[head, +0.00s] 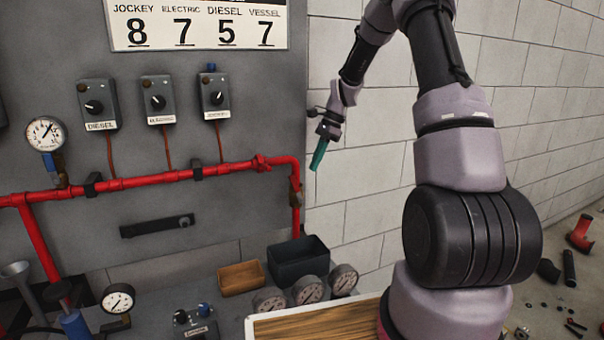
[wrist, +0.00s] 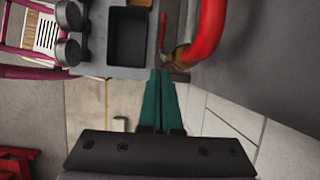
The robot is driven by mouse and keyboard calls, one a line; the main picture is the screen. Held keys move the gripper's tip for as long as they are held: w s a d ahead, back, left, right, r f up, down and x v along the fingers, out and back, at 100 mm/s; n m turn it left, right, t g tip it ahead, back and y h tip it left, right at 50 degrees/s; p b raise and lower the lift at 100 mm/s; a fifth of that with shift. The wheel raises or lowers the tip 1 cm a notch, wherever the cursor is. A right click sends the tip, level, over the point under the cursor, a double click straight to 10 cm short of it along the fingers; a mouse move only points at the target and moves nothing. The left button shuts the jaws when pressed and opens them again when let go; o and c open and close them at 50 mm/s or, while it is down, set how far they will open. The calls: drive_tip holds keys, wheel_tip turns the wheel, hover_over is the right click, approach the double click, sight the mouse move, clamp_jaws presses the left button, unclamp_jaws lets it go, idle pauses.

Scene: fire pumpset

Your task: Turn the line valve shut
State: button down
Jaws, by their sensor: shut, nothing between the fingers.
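The red line pipe (head: 190,174) runs along the grey panel and bends down at its right end. A brass valve body (head: 295,195) sits on that downward leg; I take it for the line valve. In the wrist view the brass fitting (wrist: 181,57) shows at the end of the red bend, with a thin red lever-like part (wrist: 163,32) beside it. My gripper (head: 315,166) has teal fingers, shut and empty, right of the pipe's downward leg. In the wrist view its fingertips (wrist: 160,73) appear just below the brass fitting; I cannot tell whether they touch.
A black bin (head: 298,260) and a wooden box (head: 241,278) stand below the pipe, with several loose gauges (head: 308,290) in front. Three switch boxes (head: 158,101) and a gauge (head: 45,134) are on the panel. A block wall (head: 370,150) rises behind my arm.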

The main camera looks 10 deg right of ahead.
sight(296, 188)
drive_tip(key=shift+s+a+f, duration=0.15)
drive_tip(key=shift+a+f, duration=0.3)
drive_tip(key=shift+a, duration=0.25)
drive_tip(key=shift+s+a+f, duration=0.1)
drive_tip(key=shift+a+f, duration=0.4)
drive_tip(key=shift+a, duration=0.25)
drive_tip(key=shift+s+a+f, duration=0.15)
drive_tip(key=shift+a+f, duration=0.3)
drive_tip(key=shift+a, duration=0.25)
